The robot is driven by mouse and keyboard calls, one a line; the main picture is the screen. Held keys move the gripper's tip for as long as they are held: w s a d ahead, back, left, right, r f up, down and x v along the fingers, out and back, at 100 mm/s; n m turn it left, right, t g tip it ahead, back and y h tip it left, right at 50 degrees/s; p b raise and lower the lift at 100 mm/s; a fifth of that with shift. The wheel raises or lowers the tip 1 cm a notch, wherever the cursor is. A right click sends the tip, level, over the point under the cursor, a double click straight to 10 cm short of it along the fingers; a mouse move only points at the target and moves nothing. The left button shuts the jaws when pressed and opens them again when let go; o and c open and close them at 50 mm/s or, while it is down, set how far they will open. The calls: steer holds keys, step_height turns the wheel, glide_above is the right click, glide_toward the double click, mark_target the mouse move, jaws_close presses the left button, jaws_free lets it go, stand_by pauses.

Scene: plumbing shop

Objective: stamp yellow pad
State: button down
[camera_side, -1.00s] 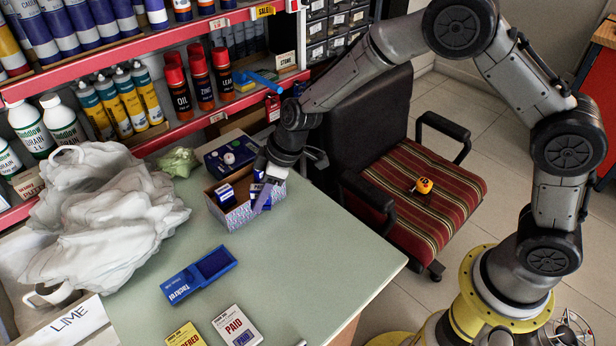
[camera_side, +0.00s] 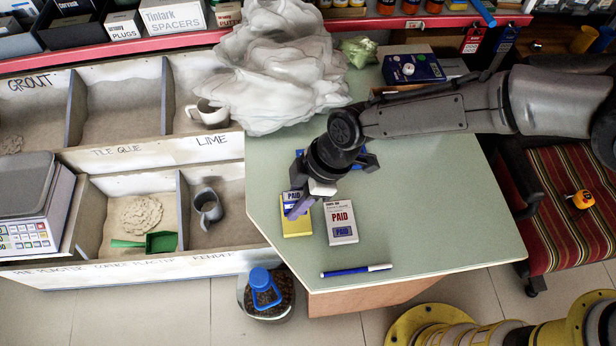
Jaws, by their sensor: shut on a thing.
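The yellow pad (camera_side: 297,230) lies on the green table top, left of a white pad marked PAID (camera_side: 341,221). My gripper (camera_side: 300,205) is over the far part of the yellow pad, pointing down. It is shut on a small blue and white stamp with a PAID label (camera_side: 292,197). The stamp hides the pad's upper part. I cannot tell whether its underside touches the pad. The blue ink pad (camera_side: 359,156) is mostly hidden behind my arm.
A blue and white marker (camera_side: 356,271) lies near the table's front edge. A white crumpled bag (camera_side: 285,70) bulks at the back left, beside a mug (camera_side: 207,114). Sand bins adjoin the table's left side. The front right of the table top (camera_side: 440,225) is clear.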

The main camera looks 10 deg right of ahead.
mark_target(291, 225)
steer(key=shift+f, duration=2.8)
steer(key=shift+d+f, duration=0.1)
steer(key=shift+f, duration=0.65)
steer(key=shift+r, duration=0.1)
steer(key=shift+r, duration=3)
